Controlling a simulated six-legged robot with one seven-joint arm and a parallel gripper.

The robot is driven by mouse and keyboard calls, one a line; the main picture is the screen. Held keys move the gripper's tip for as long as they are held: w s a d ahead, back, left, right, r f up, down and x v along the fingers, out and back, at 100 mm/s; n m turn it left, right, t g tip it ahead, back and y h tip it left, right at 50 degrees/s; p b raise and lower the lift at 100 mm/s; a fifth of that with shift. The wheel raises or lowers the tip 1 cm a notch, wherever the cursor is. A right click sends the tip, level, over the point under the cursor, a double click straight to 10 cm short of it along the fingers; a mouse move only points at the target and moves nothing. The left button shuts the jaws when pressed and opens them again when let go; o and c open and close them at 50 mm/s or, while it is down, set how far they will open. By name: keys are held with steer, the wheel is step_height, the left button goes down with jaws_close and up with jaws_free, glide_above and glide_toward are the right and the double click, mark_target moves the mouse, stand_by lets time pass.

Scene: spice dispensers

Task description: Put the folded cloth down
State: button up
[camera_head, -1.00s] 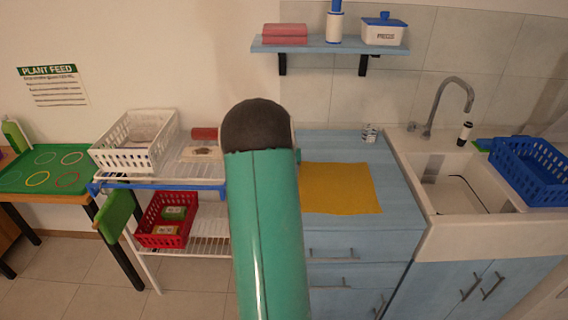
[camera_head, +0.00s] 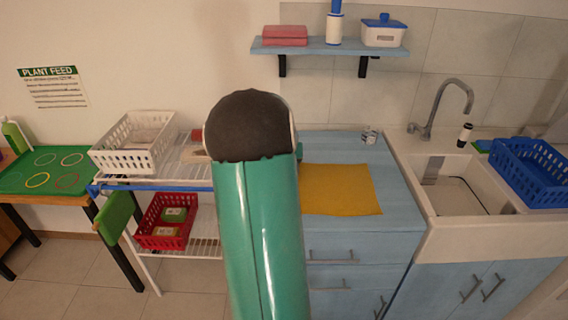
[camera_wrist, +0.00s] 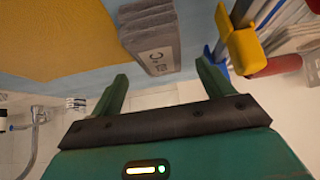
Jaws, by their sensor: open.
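A grey folded cloth (camera_wrist: 150,38) with dark lettering on its edge shows in the wrist view. It lies on the pale blue counter beside the yellow mat (camera_wrist: 55,35). My gripper (camera_wrist: 161,85) is open and empty, its two green fingers pointing toward the cloth with a gap between them and it. In the head view my green arm hides the gripper and the grey cloth; the yellow mat (camera_head: 342,190) shows right of the arm.
A sink (camera_head: 455,190) with a tap and a blue basket (camera_head: 530,172) is to the right. A wire rack with a white basket (camera_head: 132,145) and a red basket (camera_head: 168,222) is left. A wall shelf (camera_head: 340,48) holds pink folded items and containers.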

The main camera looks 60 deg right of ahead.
steer(key=v, duration=0.5)
steer(key=w+a+r+n+t+y, duration=0.1)
steer(key=w+a+r+n, duration=0.15)
steer(key=a, duration=0.65)
steer(key=w+a+r+n+t+y, duration=0.1)
steer(key=w+a+r+y, duration=0.2)
steer(key=a, duration=0.6)
steer(key=w+a+r+n+t, duration=0.1)
steer(key=w+a+r+n, duration=0.15)
steer(key=w+a, duration=0.45)
steer(key=s+a+r+n+y, duration=0.1)
steer(key=s+a, duration=0.2)
steer(key=a, duration=0.6)
steer(key=s+a+r+n+y, duration=0.1)
steer(key=s+a+n, duration=0.1)
steer(key=a, duration=0.8)
steer(key=shift+s+r, duration=0.35)
steer(key=shift+s, duration=0.1)
steer(key=shift+o, duration=0.2)
steer(key=s+a+n+y, duration=0.1)
steer(key=s+a+n, duration=0.2)
steer(key=s+a, duration=0.5)
steer(key=a, duration=0.2)
steer(key=shift+s+a+f+g, duration=0.15)
steer(key=shift+a+f+g, duration=0.15)
steer(key=shift+f+g, duration=0.1)
steer(key=shift+o, duration=0.2)
steer(key=shift+s+a+n, duration=0.25)
steer(key=shift+s+n, duration=0.05)
steer(key=shift+s, duration=0.05)
